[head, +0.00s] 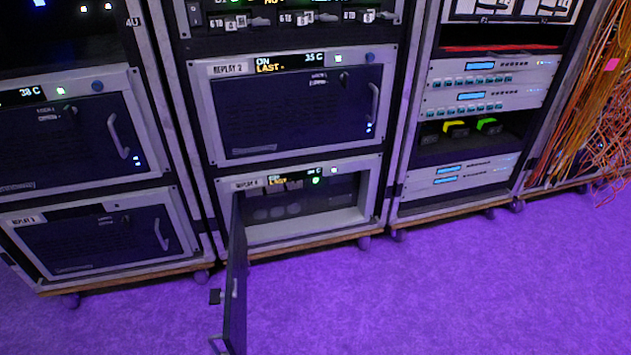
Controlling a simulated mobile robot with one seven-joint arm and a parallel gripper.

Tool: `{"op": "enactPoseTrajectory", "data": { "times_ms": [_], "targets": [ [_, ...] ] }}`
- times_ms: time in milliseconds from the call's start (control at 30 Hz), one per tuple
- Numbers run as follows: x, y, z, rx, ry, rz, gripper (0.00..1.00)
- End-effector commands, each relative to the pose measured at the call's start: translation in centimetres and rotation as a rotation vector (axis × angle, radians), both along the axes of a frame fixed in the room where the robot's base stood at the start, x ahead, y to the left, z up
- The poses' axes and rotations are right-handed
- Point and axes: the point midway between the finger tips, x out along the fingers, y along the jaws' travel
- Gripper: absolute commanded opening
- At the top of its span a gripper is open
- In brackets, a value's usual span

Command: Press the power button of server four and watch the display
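Server four, the lowest unit in the middle rack, has a white label (246,184) that appears to read REPLAY 4. Its front door (236,285) is swung open on the left side and stands out toward me over the floor. Behind it, the recessed front (305,205) shows dim round shapes, too dark to tell apart. Its small display (285,180) is lit with white and yellow text, too small to read fully. A green light (316,181) and a white light (334,170) glow beside it. I cannot tell which part is the power button. My gripper is not in view.
Replay 2 (300,108) above is closed, its display (290,62) reading ON, 35 C. Replay 3 (95,240) at lower left is closed with a dark display. The right rack (470,130) stands beside orange cables (595,120). The purple floor (430,290) in front is clear.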

Motion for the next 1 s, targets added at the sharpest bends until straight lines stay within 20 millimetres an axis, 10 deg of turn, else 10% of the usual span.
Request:
{"op": "enactPoseTrajectory", "data": {
  "times_ms": [1000],
  "targets": [
    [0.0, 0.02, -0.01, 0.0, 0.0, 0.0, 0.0]
  ]
}}
